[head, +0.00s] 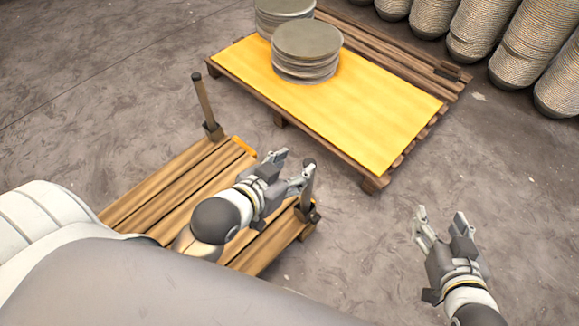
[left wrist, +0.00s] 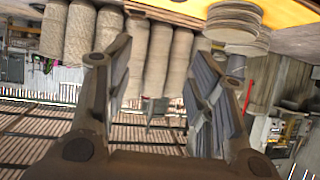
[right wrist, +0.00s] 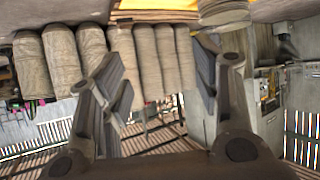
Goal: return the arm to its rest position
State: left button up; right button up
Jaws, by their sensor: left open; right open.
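My left gripper (head: 293,172) is open and empty, raised over the right end of a small wooden pallet (head: 160,197) at the lower left of the head view. Its two spread fingers also show in the left wrist view (left wrist: 155,85), with nothing between them. My right gripper (head: 440,222) is open and empty, above bare floor at the lower right of the head view. Its spread fingers fill the middle of the right wrist view (right wrist: 160,85), also empty. Both grippers are apart from every object.
A larger pallet with a yellow top (head: 380,115) carries a stack of round grey discs (head: 307,55) and a second stack (head: 280,10). Posts (head: 203,100) stand on the small pallet. Several ribbed stacks (head: 490,30) line the back right. Concrete floor (head: 345,240) is clear between the grippers.

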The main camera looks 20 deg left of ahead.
pick_arm(q)
jog(key=shift+a, duration=0.1)
dwell(0.4)
